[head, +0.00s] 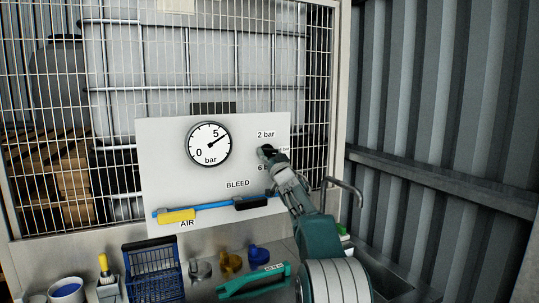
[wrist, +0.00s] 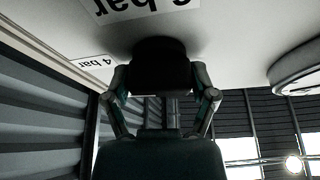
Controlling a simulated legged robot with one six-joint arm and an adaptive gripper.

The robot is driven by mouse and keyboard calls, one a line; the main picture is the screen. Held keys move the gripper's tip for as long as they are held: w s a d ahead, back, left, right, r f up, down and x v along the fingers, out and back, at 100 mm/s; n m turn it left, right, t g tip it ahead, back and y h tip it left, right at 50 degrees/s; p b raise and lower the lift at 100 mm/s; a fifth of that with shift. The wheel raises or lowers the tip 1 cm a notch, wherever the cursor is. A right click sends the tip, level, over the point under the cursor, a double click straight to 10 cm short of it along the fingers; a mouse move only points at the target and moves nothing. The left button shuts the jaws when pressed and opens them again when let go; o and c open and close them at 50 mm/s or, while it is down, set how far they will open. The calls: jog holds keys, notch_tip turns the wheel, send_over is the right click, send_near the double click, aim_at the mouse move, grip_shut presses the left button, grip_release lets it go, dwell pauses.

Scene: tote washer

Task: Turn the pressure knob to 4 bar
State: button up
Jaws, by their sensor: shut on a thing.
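The pressure knob is a dark round knob (head: 264,149) on the white panel (head: 165,140). It also shows as a black shape in the wrist view (wrist: 160,65). My gripper (head: 271,156) is shut on it, with one finger on each side in the wrist view (wrist: 162,92). Labels around the knob read "2 bar" (head: 266,134) above, "4 bar" (wrist: 94,66) and "6 bar" (wrist: 150,8), the last partly hidden by my arm in the head view. The knob's pointer is not visible.
A blue AIR line with a yellow handle (head: 177,216) and a black BLEED handle (head: 250,202) run below. A bent tap (head: 345,187) stands right of my arm.

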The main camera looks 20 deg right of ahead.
jog(key=shift+f+n+y, duration=0.1)
jog(key=shift+n+y, duration=0.5)
jog(key=shift+n, duration=0.6)
jog(key=o, duration=1)
jog(key=shift+w, duration=0.1)
jog(key=shift+s, duration=0.35)
jog(key=v, duration=1.1)
jog(key=shift+s+f, duration=0.1)
jog(key=shift+f, duration=0.2)
